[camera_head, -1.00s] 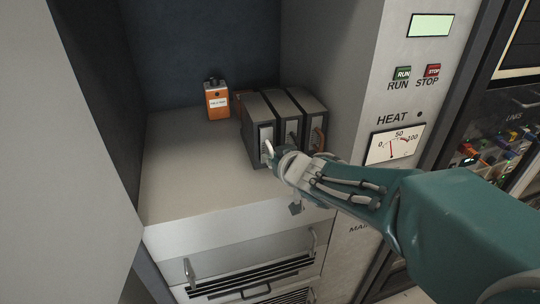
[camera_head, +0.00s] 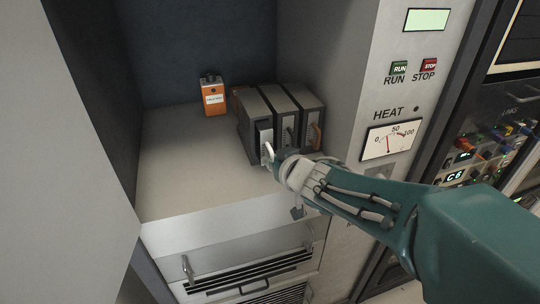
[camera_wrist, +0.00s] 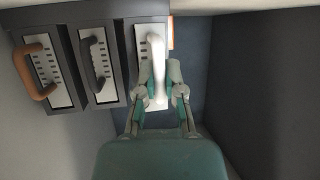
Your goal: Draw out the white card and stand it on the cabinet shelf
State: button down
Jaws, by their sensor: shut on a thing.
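The white card (camera_head: 265,140) is the leftmost of three cards in dark housings on the cabinet shelf (camera_head: 185,165). Its face looks slightly forward of its housing in the head view. My gripper (camera_head: 277,160) is shut on its white handle, which also shows in the wrist view (camera_wrist: 155,60). In the wrist view my fingers (camera_wrist: 161,80) are at the lower part of the handle, and the white card (camera_wrist: 141,45) is right of the other two. My fingers hide part of the card face.
The card with the black handle (camera_wrist: 95,60) and the card with the orange handle (camera_wrist: 38,70) sit beside it. An orange box (camera_head: 212,97) stands at the back of the shelf. The shelf's left part is clear. A control panel (camera_head: 405,95) is to the right.

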jog(key=shift+s+d, duration=0.15)
jog(key=shift+s, duration=0.35)
jog(key=shift+s+d, duration=0.15)
jog(key=shift+s, duration=0.35)
jog(key=shift+s+d, duration=0.2)
jog(key=shift+s, duration=0.55)
jog(key=c, duration=0.7)
grip_release()
